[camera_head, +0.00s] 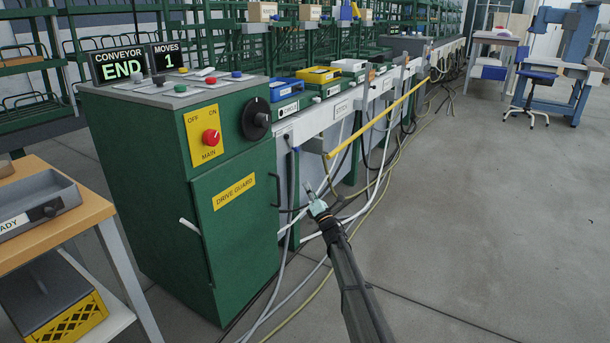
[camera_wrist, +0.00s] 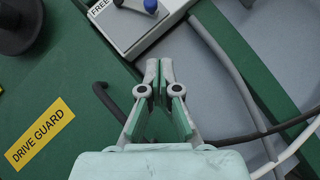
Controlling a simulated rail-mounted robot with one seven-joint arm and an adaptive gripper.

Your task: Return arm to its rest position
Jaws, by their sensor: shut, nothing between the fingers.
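My gripper (camera_head: 318,203) is in front of the conveyor's side, just right of the green control cabinet (camera_head: 150,190). My dark arm reaches up to it from the bottom of the head view. In the wrist view my gripper (camera_wrist: 158,66) is shut, with its fingertips close together and nothing held between them. I cannot tell whether the fingers touch anything.
A wooden-topped bench (camera_head: 80,222) with a grey tray (camera_head: 38,203) stands at left. Loose cables (camera_head: 300,290) hang and run along the floor near my arm. A yellow rail (camera_head: 375,120) runs along the conveyor. The concrete floor (camera_head: 490,220) at right is clear.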

